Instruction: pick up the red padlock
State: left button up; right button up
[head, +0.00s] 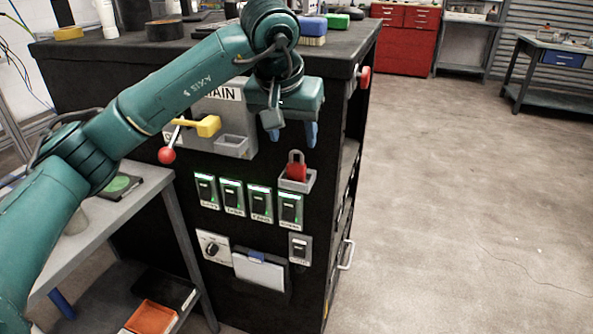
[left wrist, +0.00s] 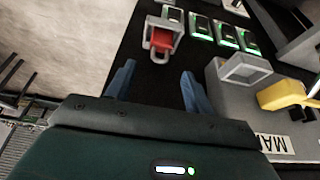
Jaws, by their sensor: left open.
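The red padlock (head: 296,170) sits in a small grey open holder (head: 311,181) on the front panel of the dark cabinet, its shackle pointing up. In the left wrist view the padlock (left wrist: 162,40) shows ahead of the fingertips, inside its holder. My left gripper (head: 293,139) is in front of the panel, above the padlock and apart from it. Its blue fingers (left wrist: 155,75) are spread with nothing between them. My right gripper is not in view.
A yellow handle (head: 208,126) and an empty grey holder (head: 232,142) are on the panel left of my gripper. A red-ball lever (head: 167,155) sticks out nearby. Several lit switches (head: 233,196) are below. The floor at right (head: 450,200) is clear.

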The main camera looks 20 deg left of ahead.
aim_at(296, 151)
pick_arm(q)
jog(key=x, duration=0.4)
jog(key=shift+c, duration=0.4)
grip_shut()
